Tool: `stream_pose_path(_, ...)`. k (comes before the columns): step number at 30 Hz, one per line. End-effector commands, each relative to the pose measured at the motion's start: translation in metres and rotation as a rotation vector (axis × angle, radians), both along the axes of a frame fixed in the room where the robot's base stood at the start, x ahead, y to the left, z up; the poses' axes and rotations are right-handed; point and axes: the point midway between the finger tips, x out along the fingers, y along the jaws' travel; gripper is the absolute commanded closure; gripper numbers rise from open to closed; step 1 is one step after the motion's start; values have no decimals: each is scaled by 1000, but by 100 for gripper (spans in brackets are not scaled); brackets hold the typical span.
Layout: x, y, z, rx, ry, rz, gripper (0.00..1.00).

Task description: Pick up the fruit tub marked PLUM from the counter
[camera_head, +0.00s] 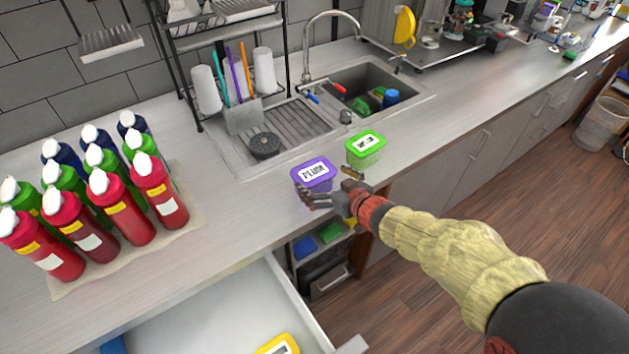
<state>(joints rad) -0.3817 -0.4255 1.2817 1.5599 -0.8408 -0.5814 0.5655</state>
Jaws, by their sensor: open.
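The fruit tub marked PLUM (314,172) has a purple lid with a white label and stands on the counter near its front edge. A second tub with a green lid (366,143) stands just behind it to the right; its label is too small to read surely. My gripper (322,190) is open at the front right of the PLUM tub, with its fingers close against the tub's lower front. The fingers cover part of the tub's side. I cannot tell whether they touch it.
Several red, green and blue bottles (108,205) stand on a mat at the left. A sink (365,85) and a dish rack (232,75) are behind the tubs. An open drawer (215,315) juts out below the counter (235,215), which has clear room left of the PLUM tub.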

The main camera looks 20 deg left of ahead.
Motion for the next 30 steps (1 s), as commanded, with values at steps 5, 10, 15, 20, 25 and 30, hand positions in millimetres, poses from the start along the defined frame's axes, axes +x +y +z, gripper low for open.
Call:
stream_pose_path(5, 14, 20, -9, 0, -2, 2, 0)
stream_pose_path(10, 25, 32, -15, -1, 1, 0, 0)
stream_pose_path(15, 28, 34, -15, 0, 0, -1, 0)
stream_pose_path(20, 27, 34, -15, 0, 0, -1, 2)
stream_pose_path(25, 27, 34, -15, 0, 0, -1, 12)
stream_pose_path(30, 27, 34, -15, -1, 0, -1, 22)
